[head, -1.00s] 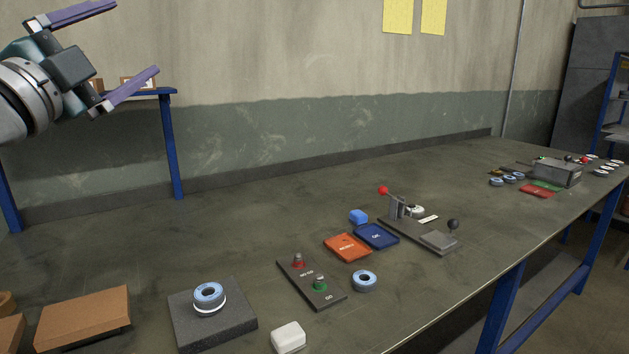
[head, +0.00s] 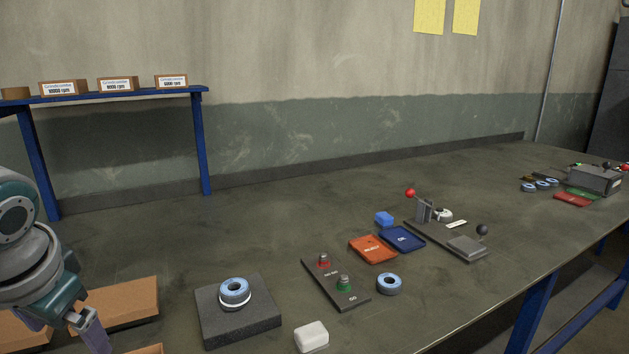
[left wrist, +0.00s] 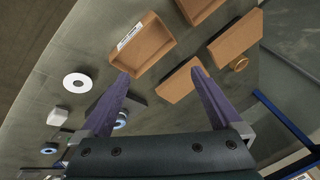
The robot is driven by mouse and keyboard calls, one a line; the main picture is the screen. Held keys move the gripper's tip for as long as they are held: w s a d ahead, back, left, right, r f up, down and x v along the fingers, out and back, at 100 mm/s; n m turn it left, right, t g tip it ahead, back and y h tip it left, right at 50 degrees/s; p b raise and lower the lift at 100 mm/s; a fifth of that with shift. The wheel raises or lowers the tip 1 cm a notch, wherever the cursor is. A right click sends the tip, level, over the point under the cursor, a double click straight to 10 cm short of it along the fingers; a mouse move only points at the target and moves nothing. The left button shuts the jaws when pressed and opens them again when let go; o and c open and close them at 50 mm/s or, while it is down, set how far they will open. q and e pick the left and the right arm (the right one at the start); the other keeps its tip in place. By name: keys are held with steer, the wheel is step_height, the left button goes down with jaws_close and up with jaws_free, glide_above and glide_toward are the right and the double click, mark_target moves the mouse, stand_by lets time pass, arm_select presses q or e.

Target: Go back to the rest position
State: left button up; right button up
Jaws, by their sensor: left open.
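My left gripper (head: 62,328) is low at the left edge of the head view, pointing down over the brown boxes. In the left wrist view its two purple fingers (left wrist: 161,76) are spread with nothing between them. A blue-grey flap disc (head: 235,289) rests with a white ring on a dark grey block (head: 265,325). Another disc (head: 389,283) lies on the table right of the GO/NO-GO plate (head: 347,297). My right gripper is in neither view.
Brown boxes (head: 125,303) stand below the left gripper; one box (left wrist: 142,45) shows a label. A red REJECT tray (head: 373,250), a blue OK tray (head: 402,239) and a lever fixture (head: 450,240) sit mid-table. A blue shelf (head: 110,96) stands behind.

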arm_select(q)
steer(key=s+d+m+h, duration=0.1)
steer(key=s+d+h, duration=0.1)
steer(key=s+d, duration=0.6)
steer(key=s+d+h, duration=0.2)
steer(key=s+d, duration=0.3)
steer(key=s, duration=0.7)
step_height(320, 180, up, 38)
steer(key=p, duration=3.8)
steer(key=shift+s+f, duration=0.15)
steer(key=shift+f, duration=0.05)
steer(key=shift+a, duration=0.1)
